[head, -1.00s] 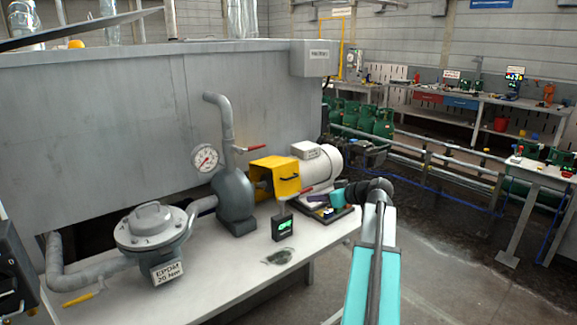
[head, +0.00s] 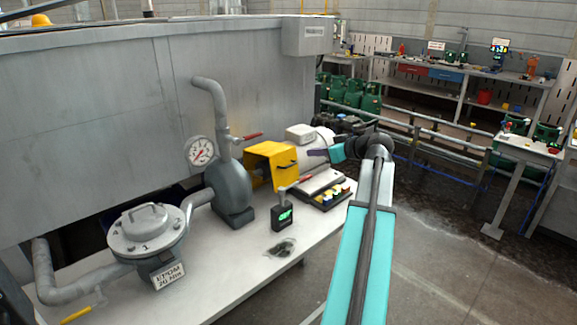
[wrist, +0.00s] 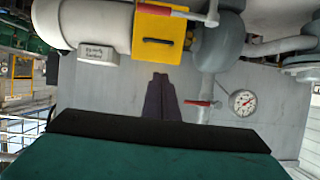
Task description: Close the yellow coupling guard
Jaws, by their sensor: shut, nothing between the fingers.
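The yellow coupling guard (head: 270,152) sits between the grey pump (head: 230,185) and the pale motor (head: 308,140). A dark handle is on its front face, and its side toward the pump looks open around the shaft. The wrist view shows the guard (wrist: 153,52) with its black handle at the top middle. I cannot tell how far its cover is swung. My gripper (head: 312,153) is just right of the guard, in front of the motor, with its dark fingers together and empty. In the wrist view my gripper (wrist: 160,80) points toward the guard, with a gap visible below the handle.
A pressure gauge (head: 201,151) and a red-handled valve (head: 247,136) stand left of the guard. A dark tray (head: 322,188) with coloured parts and a small black device with a green screen (head: 282,216) sit on the bench in front. The bench's front area is mostly clear.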

